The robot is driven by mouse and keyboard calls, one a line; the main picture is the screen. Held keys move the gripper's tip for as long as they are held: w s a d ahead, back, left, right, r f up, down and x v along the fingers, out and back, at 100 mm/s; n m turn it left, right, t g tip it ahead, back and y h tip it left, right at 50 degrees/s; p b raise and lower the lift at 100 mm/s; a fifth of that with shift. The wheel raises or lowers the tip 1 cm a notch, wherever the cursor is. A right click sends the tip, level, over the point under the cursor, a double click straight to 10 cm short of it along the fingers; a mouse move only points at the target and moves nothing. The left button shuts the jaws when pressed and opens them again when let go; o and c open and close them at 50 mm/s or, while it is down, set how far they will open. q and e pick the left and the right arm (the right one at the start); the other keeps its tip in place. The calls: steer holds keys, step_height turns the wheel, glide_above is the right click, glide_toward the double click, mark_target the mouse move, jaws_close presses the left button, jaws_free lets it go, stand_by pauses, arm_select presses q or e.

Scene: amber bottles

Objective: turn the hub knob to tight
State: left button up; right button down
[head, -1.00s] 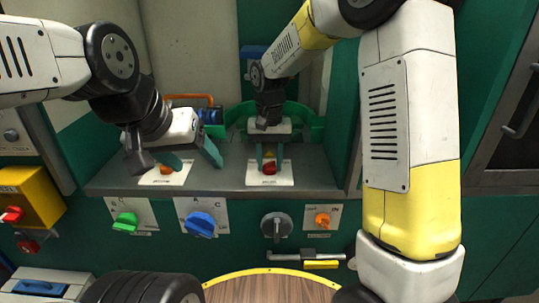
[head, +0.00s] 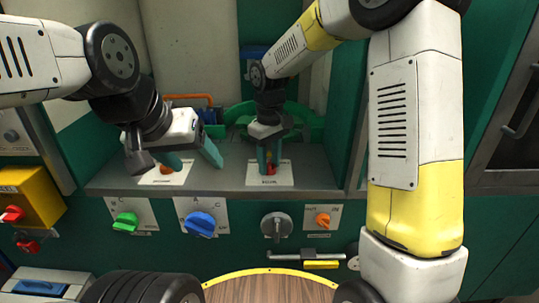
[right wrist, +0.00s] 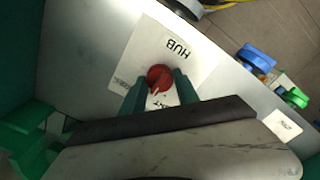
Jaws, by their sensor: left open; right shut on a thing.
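The red hub knob (right wrist: 160,77) sits on a white plate marked HUB (right wrist: 178,48). In the head view the knob (head: 270,170) is partly hidden by my right gripper (head: 269,162), which reaches down onto it from above. In the right wrist view its two green fingers (right wrist: 160,88) close on either side of the knob. A light pointer mark on the knob points down and slightly left, near partly covered lettering ending in T. My left gripper (head: 190,160) is open over the neighbouring plate with an orange knob (head: 166,170).
The grey shelf (head: 220,180) carries both plates. Below it are a green knob (head: 125,221), a blue knob (head: 200,223), a grey knob (head: 276,226) and a small orange knob (head: 322,219). Green bin-like parts (head: 300,120) stand behind my right gripper.

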mark_target(270, 163)
steer(key=n, duration=0.4)
steer(key=shift+n, duration=0.3)
steer(key=n, duration=0.4)
steer(key=shift+n, duration=0.3)
steer(key=c, duration=0.9)
jaws_free()
steer(key=shift+r, duration=0.15)
step_height(270, 163, up, 8)
steer(key=shift+f, duration=0.25)
